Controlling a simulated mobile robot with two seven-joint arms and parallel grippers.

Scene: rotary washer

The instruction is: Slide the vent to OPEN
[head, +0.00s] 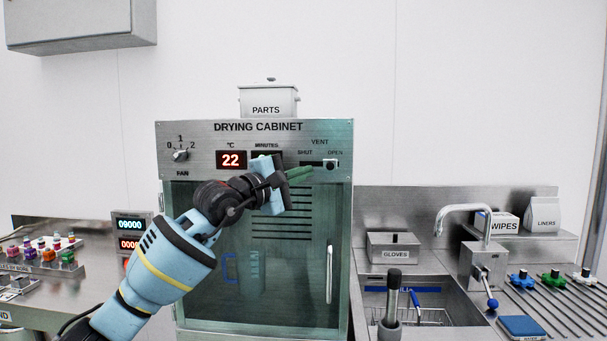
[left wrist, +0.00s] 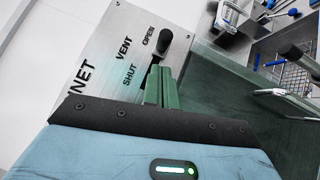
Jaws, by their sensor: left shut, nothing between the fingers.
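The drying cabinet (head: 254,130) has a vent slider at the upper right of its panel. The vent's dark knob (head: 330,165) sits at the right end of its slot, under the OPEN label. In the left wrist view the knob (left wrist: 155,51) is beside the word OPEN, with SHUT (left wrist: 129,75) lower down. My left gripper (head: 300,174) has its green fingers shut with nothing between them, on the SHUT side of the knob. The fingertips (left wrist: 160,74) are very close to the knob; I cannot tell whether they touch. My right gripper is not in view.
The fan dial (head: 181,155) and red temperature display (head: 231,160) are left on the panel. A PARTS box (head: 267,102) stands on top. The cabinet door has a vertical handle (head: 329,273). A sink with a tap (head: 463,212) is to the right.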

